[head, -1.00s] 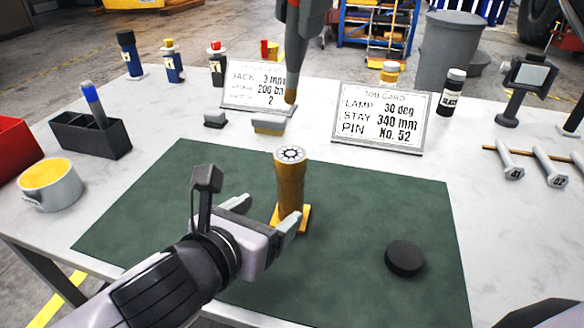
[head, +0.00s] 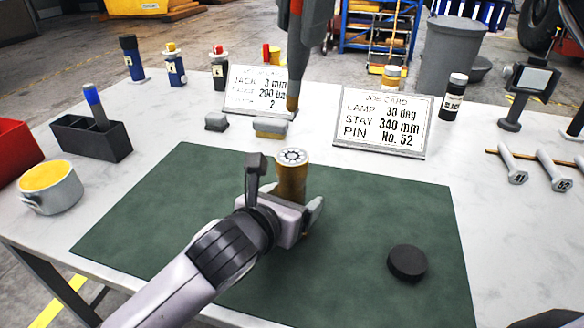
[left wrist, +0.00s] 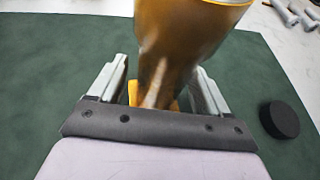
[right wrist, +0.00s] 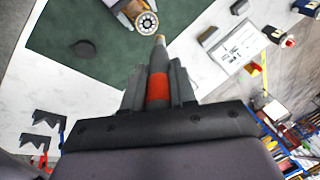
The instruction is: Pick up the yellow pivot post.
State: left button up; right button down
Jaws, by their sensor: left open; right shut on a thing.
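The yellow pivot post (head: 292,180) stands upright on the green mat (head: 390,210), with a round top showing a ring of dark marks. My left gripper (head: 298,208) is low at the post, open, with one finger on each side of it. The left wrist view shows the post (left wrist: 180,45) between the spread fingers (left wrist: 162,88); contact cannot be told. The post's lower part is mostly hidden in the head view. My right gripper (right wrist: 158,88) is shut on a grey pointed tool (right wrist: 158,65) with a red band, held tip down above the table behind the post.
A black puck (head: 407,262) lies on the mat at right. Two sign cards (head: 383,120) and small grey blocks (head: 270,128) stand behind the mat. A tin (head: 50,190) and a dark holder (head: 90,138) are at left.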

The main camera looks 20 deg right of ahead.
aim_at(299, 149)
pick_arm(q)
jog(key=shift+w, duration=0.1)
